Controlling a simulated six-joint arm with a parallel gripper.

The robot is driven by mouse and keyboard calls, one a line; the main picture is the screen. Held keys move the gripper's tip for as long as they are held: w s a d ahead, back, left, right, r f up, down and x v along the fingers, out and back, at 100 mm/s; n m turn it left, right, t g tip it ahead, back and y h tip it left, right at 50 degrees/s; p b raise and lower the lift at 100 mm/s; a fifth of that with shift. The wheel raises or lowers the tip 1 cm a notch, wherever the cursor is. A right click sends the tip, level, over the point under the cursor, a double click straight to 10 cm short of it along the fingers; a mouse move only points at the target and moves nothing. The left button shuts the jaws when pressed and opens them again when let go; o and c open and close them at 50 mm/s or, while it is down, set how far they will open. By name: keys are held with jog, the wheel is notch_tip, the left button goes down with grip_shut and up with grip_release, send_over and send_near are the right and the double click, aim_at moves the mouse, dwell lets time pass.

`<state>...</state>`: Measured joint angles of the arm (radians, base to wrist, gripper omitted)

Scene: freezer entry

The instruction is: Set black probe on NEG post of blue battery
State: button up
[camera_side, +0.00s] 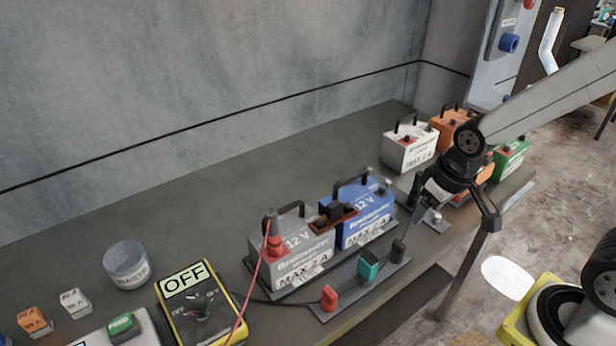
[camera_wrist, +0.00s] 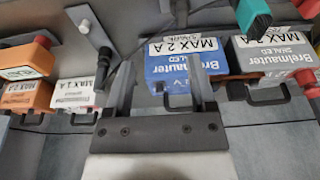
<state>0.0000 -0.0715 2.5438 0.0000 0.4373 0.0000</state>
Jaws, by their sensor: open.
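The blue 12 V battery (camera_side: 362,222) stands right of a grey 12 V battery (camera_side: 290,262) on the bench. In the wrist view the blue battery (camera_wrist: 183,68) lies beyond and between my fingers. Its NEG post is not clearly distinguishable. A slim black upright piece, apparently the black probe (camera_side: 413,191), stands close to my gripper (camera_side: 426,203). In the wrist view the black probe (camera_wrist: 102,66) is outside the left finger, beside a grey bracket. My gripper (camera_wrist: 158,85) is open, with nothing visible between its fingers. The red probe (camera_side: 272,237) stands on the grey battery.
A yellow meter (camera_side: 200,309) marked OFF lies at front left, with red and black leads. A tray before the batteries holds red (camera_side: 329,297), green (camera_side: 368,264) and black (camera_side: 398,251) pieces. White (camera_side: 410,147) and orange batteries crowd the right. The back middle bench is clear.

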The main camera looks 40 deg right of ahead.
jog(key=w+v, duration=0.1)
jog(key=v, duration=0.2)
jog(key=n+t, duration=0.3)
jog(key=t, duration=0.5)
send_over(416, 189)
jog(key=d, duration=0.3)
jog(key=s+f+n+t+y, duration=0.1)
jog(key=s+f+n+y, duration=0.1)
jog(key=s+f+y, duration=0.2)
notch_tip(416, 189, down, 3)
jog(key=shift+s+r+t+y, duration=0.1)
jog(key=shift+s+t+y, duration=0.15)
jog(key=shift+y, duration=0.85)
jog(key=shift+w, duration=0.1)
jog(key=shift+x, duration=1.2)
jog(key=shift+x, duration=2.6)
